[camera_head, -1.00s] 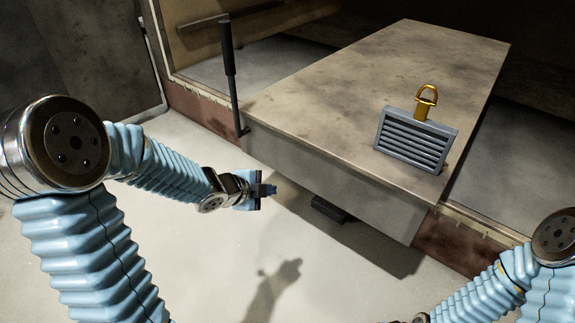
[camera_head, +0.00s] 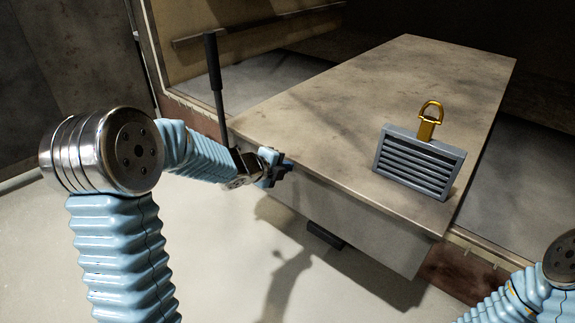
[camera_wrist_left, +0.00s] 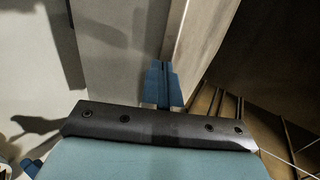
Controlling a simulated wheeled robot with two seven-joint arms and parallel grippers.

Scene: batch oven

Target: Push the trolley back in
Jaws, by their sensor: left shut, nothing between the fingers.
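The trolley (camera_head: 330,125) is a long block with a worn tan-grey top, reaching into the dark oven opening. Its near end face (camera_head: 370,227) sticks out over the pale floor. A dark upright handle (camera_head: 215,75) stands at its near left corner. My left gripper (camera_head: 286,170) is shut and empty, at the upper left of the end face. In the left wrist view the blue fingers (camera_wrist_left: 162,85) are together beside a pale face of the trolley; I cannot tell if they touch it. Part of my right arm shows at the lower right, but its gripper is out of view.
A grey louvred box (camera_head: 419,162) with a yellow ring on top stands on the trolley's right near part. A dark block (camera_head: 325,236) shows under the near end. The oven wall (camera_head: 240,22) is at the back left. Pale floor in front is free.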

